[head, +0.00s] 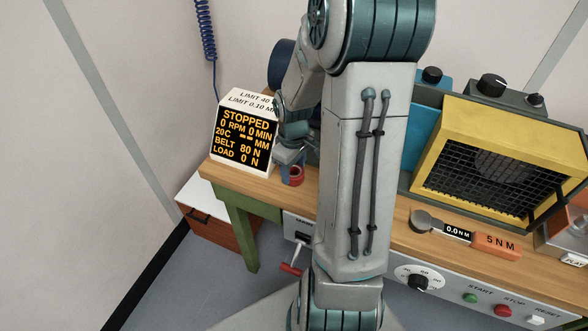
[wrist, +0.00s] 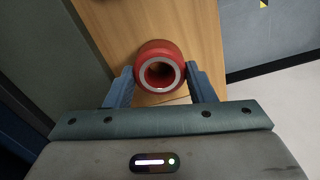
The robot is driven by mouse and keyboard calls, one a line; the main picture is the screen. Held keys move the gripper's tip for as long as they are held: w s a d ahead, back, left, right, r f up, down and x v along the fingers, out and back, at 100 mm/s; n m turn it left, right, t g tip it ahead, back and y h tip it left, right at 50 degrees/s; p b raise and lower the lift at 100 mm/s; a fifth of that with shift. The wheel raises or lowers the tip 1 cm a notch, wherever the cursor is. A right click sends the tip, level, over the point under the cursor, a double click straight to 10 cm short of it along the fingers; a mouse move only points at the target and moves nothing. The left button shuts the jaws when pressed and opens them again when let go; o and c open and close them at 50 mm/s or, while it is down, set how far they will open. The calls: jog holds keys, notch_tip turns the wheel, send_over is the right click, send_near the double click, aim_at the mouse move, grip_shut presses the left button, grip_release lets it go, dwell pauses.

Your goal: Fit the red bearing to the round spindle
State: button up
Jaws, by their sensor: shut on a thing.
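The red bearing (wrist: 160,48) is a short red ring with a pale inner face and an open bore. In the wrist view it sits between the two fingers of my gripper (wrist: 160,82), which is shut on it. In the head view the bearing (head: 296,174) shows at the tip of my gripper (head: 290,160), over the left end of the wooden bench and just right of the display box. I cannot tell whether it touches the bench top. The round spindle cannot be made out in either view; my arm hides the middle of the bench.
The display box (head: 244,132) reads STOPPED. On the right are a yellow caged unit (head: 500,155) and an orange 5 NM wrench (head: 495,243) on the bench (head: 410,205). A front panel (head: 470,295) carries a dial and buttons.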

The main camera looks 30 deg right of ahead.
notch_tip(320, 180, up, 4)
jog(key=shift+w+f, duration=0.1)
jog(key=shift+f, duration=0.15)
jog(key=s+d+r, duration=0.5)
jog(key=s+r, duration=0.2)
jog(key=s, duration=0.3)
jog(key=shift+s, duration=0.4)
jog(key=shift+r, duration=0.1)
jog(key=shift+o, duration=1)
